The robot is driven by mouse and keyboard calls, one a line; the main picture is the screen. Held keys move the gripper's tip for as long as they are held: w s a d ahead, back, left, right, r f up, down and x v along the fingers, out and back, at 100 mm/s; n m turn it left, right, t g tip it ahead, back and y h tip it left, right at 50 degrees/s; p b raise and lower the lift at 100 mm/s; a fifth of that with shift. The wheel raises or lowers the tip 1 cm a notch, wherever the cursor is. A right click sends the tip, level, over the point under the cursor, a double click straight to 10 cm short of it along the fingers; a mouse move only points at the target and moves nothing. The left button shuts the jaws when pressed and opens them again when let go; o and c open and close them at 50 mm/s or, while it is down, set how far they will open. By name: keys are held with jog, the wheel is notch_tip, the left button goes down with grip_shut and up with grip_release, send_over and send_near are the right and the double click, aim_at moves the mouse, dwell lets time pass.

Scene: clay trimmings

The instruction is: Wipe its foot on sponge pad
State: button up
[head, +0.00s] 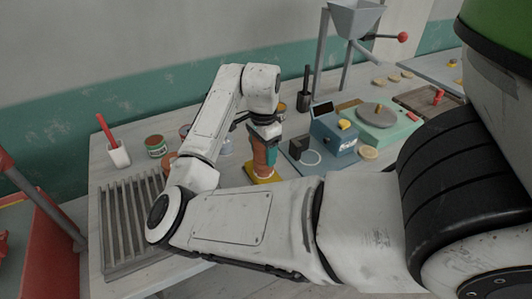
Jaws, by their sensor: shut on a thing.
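My gripper (265,138) points down near the middle of the table and is shut on an orange and teal upright piece (261,158). The piece looks roughly cylindrical, and my gripper covers its upper part. The yellow sponge pad (250,177) lies flat on the table directly under the piece. The piece's lower end overlaps the pad in the picture; I cannot tell whether it touches or hovers just above. My own arm hides part of the table in front of the pad.
A slatted grey rack (112,225) fills the table's left side. A blue machine (333,132) on a grey-blue base stands close right of the pad. A pale green wheel unit (385,133) lies beyond.

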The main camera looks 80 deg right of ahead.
jog(key=shift+w+d, duration=0.85)
jog(key=shift+d, duration=0.15)
jog(key=shift+r, duration=0.1)
jog(key=shift+r+p, duration=3.35)
jog(key=shift+r, duration=0.15)
